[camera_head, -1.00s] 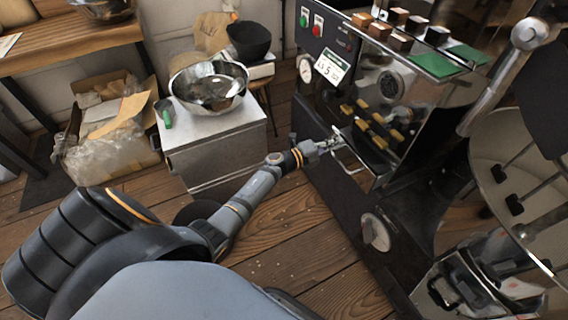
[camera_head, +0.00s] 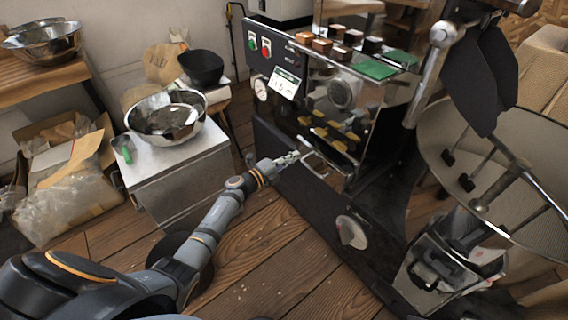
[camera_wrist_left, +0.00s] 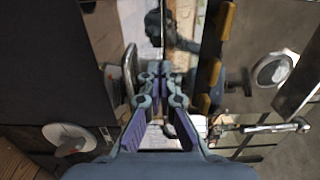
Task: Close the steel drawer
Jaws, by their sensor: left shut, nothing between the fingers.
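The steel drawer (camera_head: 342,155) is in the lower front of the mirrored steel part of the roasting machine, with a loop handle (camera_head: 318,166) on its front. Reflections make it hard to tell how far out it stands. My left gripper (camera_head: 293,157) is at the left end of the handle, shut and empty, pointing at the machine. In the left wrist view the shut fingers (camera_wrist_left: 161,72) reach in beside a curved metal handle (camera_wrist_left: 130,72); whether they touch it I cannot tell. My right gripper is not in view.
A grey cabinet (camera_head: 180,164) with a steel bowl (camera_head: 166,116) stands left of my arm. A box with plastic bags (camera_head: 65,180) is farther left.

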